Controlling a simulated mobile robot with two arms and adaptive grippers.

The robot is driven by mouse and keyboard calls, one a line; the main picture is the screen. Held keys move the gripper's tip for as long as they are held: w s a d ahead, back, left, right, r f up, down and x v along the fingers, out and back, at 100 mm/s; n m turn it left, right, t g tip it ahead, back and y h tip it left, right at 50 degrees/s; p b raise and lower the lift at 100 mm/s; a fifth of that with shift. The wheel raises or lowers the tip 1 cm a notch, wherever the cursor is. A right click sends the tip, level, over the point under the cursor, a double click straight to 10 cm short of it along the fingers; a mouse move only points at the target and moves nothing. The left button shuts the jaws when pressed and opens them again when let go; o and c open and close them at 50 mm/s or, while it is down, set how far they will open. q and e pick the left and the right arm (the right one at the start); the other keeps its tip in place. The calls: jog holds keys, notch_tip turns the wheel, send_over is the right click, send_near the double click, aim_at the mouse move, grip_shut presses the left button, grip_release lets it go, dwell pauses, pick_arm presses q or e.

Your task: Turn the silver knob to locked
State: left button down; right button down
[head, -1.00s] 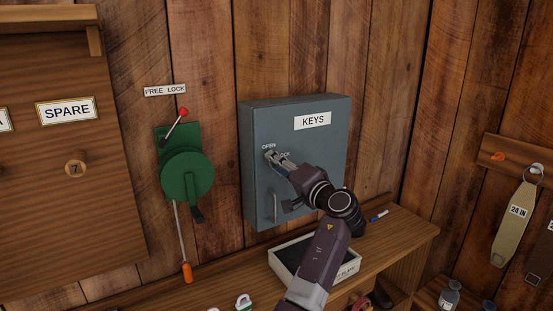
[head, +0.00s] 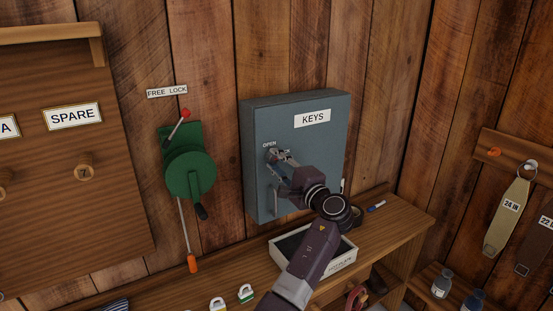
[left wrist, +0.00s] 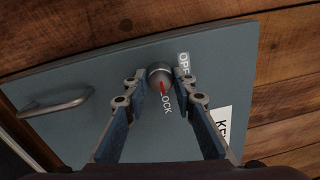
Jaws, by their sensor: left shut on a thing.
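The silver knob (left wrist: 159,76) sits on the door of the blue-grey key cabinet (head: 312,155). It shows in the left wrist view with a red pointer mark aimed toward the word LOCK. The OPEN label is up and to the right of the knob there. My left gripper (left wrist: 160,82) is shut on the knob, one finger on each side. In the head view my left gripper (head: 273,156) reaches the cabinet door's left part and hides most of the knob and the LOCK label. My right gripper is in neither view.
The cabinet's bar handle (left wrist: 57,103) is close to my left gripper. A green winch (head: 189,172) hangs on the wall to the left. A white-edged tray (head: 341,259) stands on the wooden shelf (head: 398,227) under the cabinet, with my arm above it.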

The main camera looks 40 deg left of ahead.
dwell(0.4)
pick_arm(q)
jog(key=c, duration=1.6)
grip_release()
jog(key=shift+d, duration=0.1)
jog(key=r+v, duration=0.1)
jog(key=v, duration=1)
jog(key=shift+d+f, duration=0.45)
jog(key=shift+f, duration=0.05)
jog(key=shift+s, duration=0.1)
